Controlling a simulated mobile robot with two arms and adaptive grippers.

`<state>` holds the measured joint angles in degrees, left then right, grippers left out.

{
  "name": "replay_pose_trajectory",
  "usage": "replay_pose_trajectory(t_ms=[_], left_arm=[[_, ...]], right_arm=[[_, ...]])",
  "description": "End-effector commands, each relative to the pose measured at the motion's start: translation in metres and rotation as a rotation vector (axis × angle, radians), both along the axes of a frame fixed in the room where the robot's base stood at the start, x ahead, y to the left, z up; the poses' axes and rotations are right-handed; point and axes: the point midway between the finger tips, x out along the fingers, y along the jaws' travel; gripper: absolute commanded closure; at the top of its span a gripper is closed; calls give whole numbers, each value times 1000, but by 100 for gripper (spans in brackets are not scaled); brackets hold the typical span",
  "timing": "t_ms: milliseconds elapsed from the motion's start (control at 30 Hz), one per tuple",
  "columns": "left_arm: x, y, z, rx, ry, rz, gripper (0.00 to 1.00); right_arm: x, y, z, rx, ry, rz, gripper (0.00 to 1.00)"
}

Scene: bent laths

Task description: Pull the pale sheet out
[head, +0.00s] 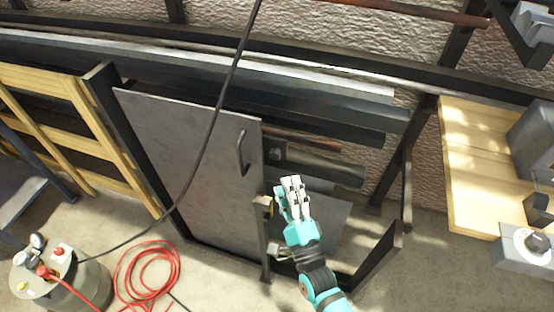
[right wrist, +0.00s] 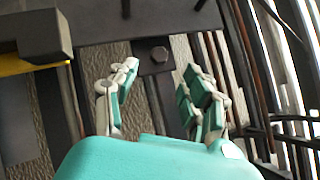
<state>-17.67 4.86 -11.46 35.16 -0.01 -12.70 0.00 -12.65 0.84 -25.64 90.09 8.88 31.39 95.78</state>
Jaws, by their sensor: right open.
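A large grey panel (head: 190,165) with a dark curved handle (head: 242,153) stands tilted in a dark frame, left of my right gripper in the head view. A smaller, plain grey sheet (head: 335,215) shows behind and right of the gripper; I cannot tell for sure which is the pale sheet. My right gripper (head: 290,184) is open, just right of the panel's right edge and apart from the handle. In the right wrist view the gripper (right wrist: 160,78) has nothing between its fingers, with a dark bolted bar beyond them. My left gripper is not in view.
Long metal bars (head: 250,85) lie on the rack above. A dark block with a yellow strip (right wrist: 35,40) is near the gripper. A black cable (head: 215,115) hangs across the panel. A red hose (head: 145,275) and grey tank (head: 70,285) stand at lower left. A wooden bench (head: 475,155) is right.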

Motion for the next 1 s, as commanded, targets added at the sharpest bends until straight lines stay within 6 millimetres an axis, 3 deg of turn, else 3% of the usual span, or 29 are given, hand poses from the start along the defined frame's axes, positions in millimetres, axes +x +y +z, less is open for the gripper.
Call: replay_pose_trajectory(t_ms=[133,300,500,767,1000], left_arm=[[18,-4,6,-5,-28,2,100],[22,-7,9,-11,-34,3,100],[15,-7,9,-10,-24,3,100],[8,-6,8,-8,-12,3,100],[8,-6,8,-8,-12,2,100]], right_arm=[[29,10,13,1,-3,-1,51],[53,18,20,0,0,-1,51],[66,22,23,-1,1,0,51],[67,23,23,-2,1,0,51],[67,23,23,-1,1,0,79]])
